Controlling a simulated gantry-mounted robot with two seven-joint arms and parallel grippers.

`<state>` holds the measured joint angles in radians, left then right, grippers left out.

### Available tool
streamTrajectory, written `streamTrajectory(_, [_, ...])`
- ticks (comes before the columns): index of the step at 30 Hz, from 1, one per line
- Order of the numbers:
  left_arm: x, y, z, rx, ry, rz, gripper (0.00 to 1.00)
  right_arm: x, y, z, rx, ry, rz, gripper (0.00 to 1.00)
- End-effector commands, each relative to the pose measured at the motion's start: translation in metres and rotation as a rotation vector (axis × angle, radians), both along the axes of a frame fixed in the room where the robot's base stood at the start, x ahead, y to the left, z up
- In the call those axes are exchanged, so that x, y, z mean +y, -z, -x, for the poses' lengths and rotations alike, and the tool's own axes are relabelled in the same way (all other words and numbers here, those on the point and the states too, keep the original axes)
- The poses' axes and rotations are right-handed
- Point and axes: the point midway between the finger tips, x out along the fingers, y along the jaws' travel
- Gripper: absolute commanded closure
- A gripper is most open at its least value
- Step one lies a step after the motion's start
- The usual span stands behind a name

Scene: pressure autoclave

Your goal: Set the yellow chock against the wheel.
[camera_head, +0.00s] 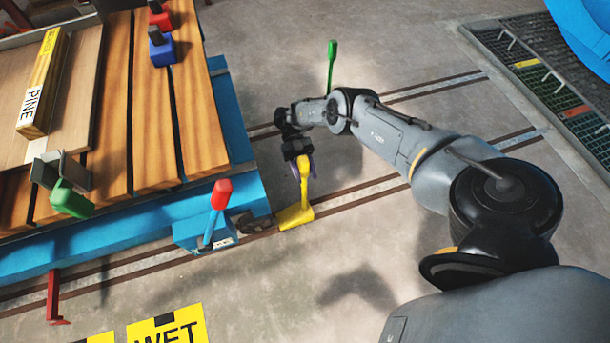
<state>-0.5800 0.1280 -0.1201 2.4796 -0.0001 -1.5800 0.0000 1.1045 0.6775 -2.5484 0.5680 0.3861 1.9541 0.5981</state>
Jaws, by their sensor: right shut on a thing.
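The yellow chock (295,215) has a wedge-like base and an upright yellow handle. It is low at the floor rail, just right of the cart's near corner. My right gripper (303,172) points down and is shut on the upper part of the handle. A dark wheel (257,223) shows partly under the cart's corner, just left of the chock base. They look very close, but I cannot tell whether they touch. My left gripper is out of view.
The blue cart (130,233) carries wooden planks and a PINE box (43,85). A red-handled lever (217,205) stands at its corner beside the chock. A green-handled post (332,60) rises behind my right arm.

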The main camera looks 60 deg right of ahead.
Motion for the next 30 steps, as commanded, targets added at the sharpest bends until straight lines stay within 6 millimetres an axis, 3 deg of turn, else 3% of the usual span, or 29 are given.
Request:
streamTrajectory(14, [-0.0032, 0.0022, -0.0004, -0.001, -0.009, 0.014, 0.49, -0.0001, 0.0047, -0.0004, -0.001, -0.002, -0.001, 1.00])
streamTrajectory(15, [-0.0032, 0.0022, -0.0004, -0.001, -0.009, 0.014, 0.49, -0.0001, 0.0052, 0.0002, 0.000, -0.001, 0.000, 0.55])
streamTrajectory(19, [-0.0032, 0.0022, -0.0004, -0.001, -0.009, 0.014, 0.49, -0.0001, 0.0051, 0.0001, 0.000, 0.000, 0.000, 0.35])
streamTrajectory(30, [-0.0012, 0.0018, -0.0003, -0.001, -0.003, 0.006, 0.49, -0.0002, 0.0029, -0.0003, -0.001, 0.000, 0.000, 0.34])
